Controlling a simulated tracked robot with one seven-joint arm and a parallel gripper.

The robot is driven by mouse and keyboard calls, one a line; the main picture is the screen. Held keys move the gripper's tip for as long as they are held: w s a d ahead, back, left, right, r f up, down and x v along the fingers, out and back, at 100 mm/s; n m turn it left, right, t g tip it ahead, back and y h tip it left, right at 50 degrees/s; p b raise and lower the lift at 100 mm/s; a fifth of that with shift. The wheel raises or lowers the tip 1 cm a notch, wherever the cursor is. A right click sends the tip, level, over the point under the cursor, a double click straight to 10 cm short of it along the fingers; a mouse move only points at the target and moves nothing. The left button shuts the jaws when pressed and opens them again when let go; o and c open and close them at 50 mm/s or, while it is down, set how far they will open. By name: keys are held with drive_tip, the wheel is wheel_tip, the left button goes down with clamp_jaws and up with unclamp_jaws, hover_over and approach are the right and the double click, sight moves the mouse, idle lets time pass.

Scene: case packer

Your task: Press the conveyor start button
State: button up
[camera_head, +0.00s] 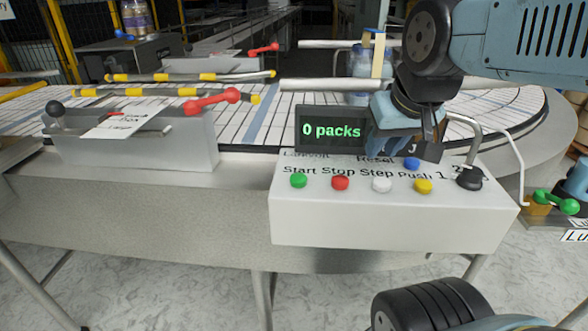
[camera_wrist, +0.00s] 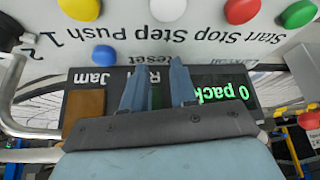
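The control box (camera_head: 390,225) is white, with a row of buttons on its sloped top. The green button (camera_head: 299,180) sits at the left end above the front face, under the printed word "Start". It also shows in the wrist view (camera_wrist: 298,14), at the top right corner. My gripper (camera_head: 385,148) hangs over the back of the box, in front of the display, to the right of and behind the green button. In the wrist view its two fingers (camera_wrist: 158,72) stand apart with nothing between them. The gripper is clear of the green button.
Beside the green button are a red button (camera_head: 341,183), a white one (camera_head: 382,185) and a yellow one (camera_head: 423,186). A blue button (camera_head: 411,163) and black knob (camera_head: 470,178) are at right. The display (camera_head: 331,130) reads "0 packs". A conveyor lies behind.

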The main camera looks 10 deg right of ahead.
clamp_jaws()
idle(1.2)
